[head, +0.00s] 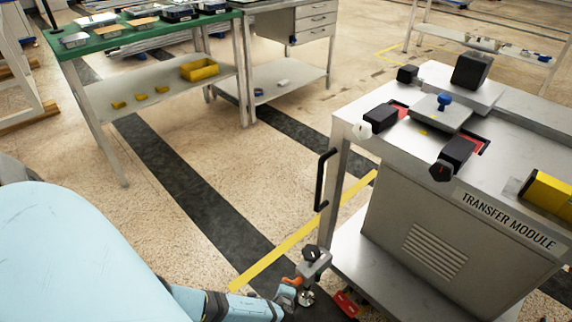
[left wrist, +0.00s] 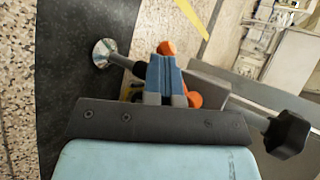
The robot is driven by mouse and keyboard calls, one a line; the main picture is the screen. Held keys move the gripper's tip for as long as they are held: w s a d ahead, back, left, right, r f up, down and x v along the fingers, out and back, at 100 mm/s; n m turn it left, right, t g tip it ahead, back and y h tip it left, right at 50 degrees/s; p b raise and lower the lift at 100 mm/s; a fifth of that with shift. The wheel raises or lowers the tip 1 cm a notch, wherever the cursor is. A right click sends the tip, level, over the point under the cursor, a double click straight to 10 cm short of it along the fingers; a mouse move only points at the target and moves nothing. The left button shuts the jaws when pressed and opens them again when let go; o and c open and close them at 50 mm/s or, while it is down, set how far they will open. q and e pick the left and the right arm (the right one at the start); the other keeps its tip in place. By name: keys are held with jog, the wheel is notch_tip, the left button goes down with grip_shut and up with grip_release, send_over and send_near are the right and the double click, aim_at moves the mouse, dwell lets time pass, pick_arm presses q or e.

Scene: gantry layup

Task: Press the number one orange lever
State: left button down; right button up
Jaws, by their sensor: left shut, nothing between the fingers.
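An orange lever (head: 292,281) sits low at the near left corner of the transfer module, beside a grey bracket with a black knob (head: 312,253). In the left wrist view the orange lever (left wrist: 166,48) shows above and to the right of my fingers, partly hidden behind them. My left gripper (head: 286,293) is shut and empty, its blue fingertips right at the lever. The closed fingers (left wrist: 166,72) overlap the lever in the left wrist view; I cannot tell whether they touch it. No number is readable on the lever. My right gripper is out of view.
The transfer module (head: 428,245) stands at the right, with a black handle (head: 321,180) on its left side. A round metal foot (head: 306,298) and a red part (head: 347,304) are near the lever. A green-topped bench (head: 125,40) stands farther back; the floor between is clear.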

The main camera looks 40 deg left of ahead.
pick_arm(q)
jog(key=shift+w+a+r+m+t+y, duration=0.1)
jog(key=shift+a+r+m+t+y, duration=0.15)
jog(key=shift+y, duration=0.25)
jog(key=shift+a+r+m+t+y, duration=0.15)
jog(key=shift+r+m+y, duration=0.1)
jog(key=shift+y, duration=0.25)
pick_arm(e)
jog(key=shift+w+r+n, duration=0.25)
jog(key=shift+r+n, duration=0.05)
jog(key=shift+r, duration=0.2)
pick_arm(q)
jog(key=shift+r, duration=0.15)
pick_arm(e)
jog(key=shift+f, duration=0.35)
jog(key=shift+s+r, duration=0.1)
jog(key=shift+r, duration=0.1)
pick_arm(q)
jog(key=shift+d+r, duration=0.1)
jog(key=shift+d, duration=0.05)
jog(key=shift+d, duration=0.6)
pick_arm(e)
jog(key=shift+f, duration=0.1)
